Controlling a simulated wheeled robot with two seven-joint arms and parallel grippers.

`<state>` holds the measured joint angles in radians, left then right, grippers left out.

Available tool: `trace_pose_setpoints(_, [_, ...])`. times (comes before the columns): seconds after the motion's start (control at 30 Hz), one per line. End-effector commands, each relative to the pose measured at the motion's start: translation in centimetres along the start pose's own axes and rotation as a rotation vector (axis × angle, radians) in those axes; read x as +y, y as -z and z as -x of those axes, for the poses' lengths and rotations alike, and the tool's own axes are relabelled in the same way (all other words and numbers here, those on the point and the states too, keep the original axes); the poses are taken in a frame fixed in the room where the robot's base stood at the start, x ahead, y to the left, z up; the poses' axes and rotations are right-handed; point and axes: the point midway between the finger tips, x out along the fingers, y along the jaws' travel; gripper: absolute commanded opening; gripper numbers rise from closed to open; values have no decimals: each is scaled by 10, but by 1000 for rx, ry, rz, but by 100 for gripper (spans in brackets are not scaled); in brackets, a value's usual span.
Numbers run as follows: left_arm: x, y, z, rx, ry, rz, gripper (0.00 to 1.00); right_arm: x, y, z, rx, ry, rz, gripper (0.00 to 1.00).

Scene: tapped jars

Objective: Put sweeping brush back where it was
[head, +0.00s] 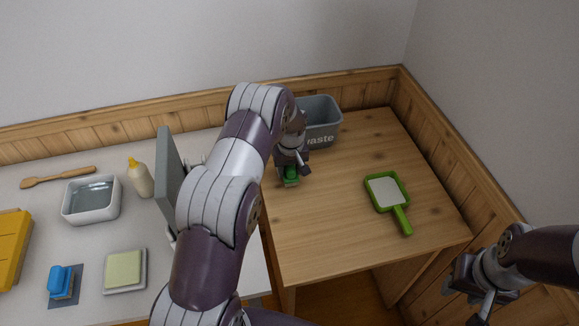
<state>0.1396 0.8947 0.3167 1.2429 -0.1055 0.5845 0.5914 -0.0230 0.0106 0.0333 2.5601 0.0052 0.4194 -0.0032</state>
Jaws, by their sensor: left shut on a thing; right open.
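My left gripper (294,161) points down over the left part of the wooden table and is shut on a green sweeping brush (290,177). The brush is at or just above the tabletop; I cannot tell if it touches. The gripper hides its upper part. A green dustpan (402,218) with a pale inner face lies to the right on the same table, handle toward the front. My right gripper (477,298) is open and empty at the lower right, off the table's front right corner.
A grey waste bin (320,123) stands behind the brush. A grey upright panel (168,180) stands on the white counter (97,254), left of my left arm. The counter holds a white basin (91,213), bottle (140,177), blue brush (61,281), sponge (124,267) and yellow container (10,245).

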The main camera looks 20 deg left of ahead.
Motion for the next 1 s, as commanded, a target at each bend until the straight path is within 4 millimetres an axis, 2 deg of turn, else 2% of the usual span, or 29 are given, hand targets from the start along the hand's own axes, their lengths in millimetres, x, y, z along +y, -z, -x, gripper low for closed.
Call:
trace_pose_setpoints(0.4, [1, -1, -9, 2, -1, 0, 23, 0, 0, -4, 0, 0, 0, 43])
trace_pose_setpoints(0.43, [1, -1, -8, 2, -1, 0, 57, 0, 0, -2, 0, 0, 0, 43])
trace_pose_setpoints(0.5, [1, -1, -7, 2, -1, 0, 73, 0, 0, -2, 0, 0, 0, 43])
trace_pose_setpoints(0.77, [1, 0, -6, 2, -1, 1, 73, 0, 0, -1, 0, 0, 0, 43])
trace_pose_setpoints(0.87, [1, 0, 3, 4, -2, 1, 73, 0, 0, 0, 0, 0, 0, 43])
trace_pose_setpoints(1.0, [1, 1, 36, 7, -3, 0, 73, 0, 0, -4, 0, 0, 0, 43])
